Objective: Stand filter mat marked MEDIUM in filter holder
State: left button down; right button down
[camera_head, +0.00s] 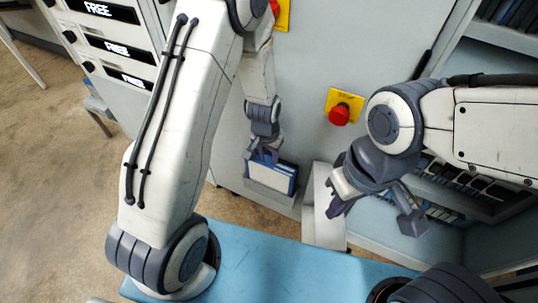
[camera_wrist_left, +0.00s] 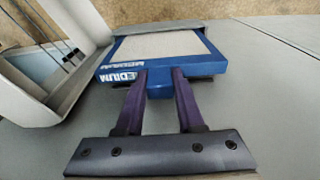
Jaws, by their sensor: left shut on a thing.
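The filter mat (camera_wrist_left: 158,48) has a blue frame around a pale pad, and its label reads "EDIUM" with the first letter cut off. It also shows in the head view (camera_head: 284,178), standing in or just over the light grey filter holder (camera_head: 272,196) on the machine's front. My left gripper (camera_head: 263,157) is above it, shut on the blue tab at its near edge; the fingers also show in the left wrist view (camera_wrist_left: 160,82). The mat's lower edge is hidden, so I cannot tell whether it rests on the holder's bottom. My right gripper (camera_head: 376,204) is open and empty.
Red stop button (camera_head: 339,115) on a yellow plate sits on the grey machine front. Display panels reading FREE (camera_head: 110,12) are at upper left. A blue surface (camera_head: 265,265) lies at the bottom. A shelf with several dark-fronted items (camera_head: 470,185) is at right, behind my right arm.

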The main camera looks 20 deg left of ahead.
aim_at(269, 162)
pick_arm(q)
jog(key=shift+f+b, duration=1.25)
jog(key=shift+f, duration=0.35)
jog(key=shift+c, duration=2.2)
grip_release()
notch_tip(269, 162, up, 10)
jog(key=s+p, duration=0.1)
jog(key=p, duration=0.1)
jog(key=shift+s+a+r, duration=0.15)
jog(key=shift+r, duration=0.1)
jog(key=s+d+r+m+g, duration=0.1)
jog(key=s+d+r+m, duration=0.25)
jog(key=s+r, duration=0.6)
jog(key=s+d+r+m, duration=0.2)
jog(key=s+d+r, duration=0.35)
jog(key=s, duration=0.65)
notch_tip(269, 162, up, 12)
jog(key=p, duration=1.2)
jog(key=shift+w+a+h+p, duration=0.15)
jog(key=shift+w+h+p, duration=0.1)
jog(key=shift+h+p, duration=0.15)
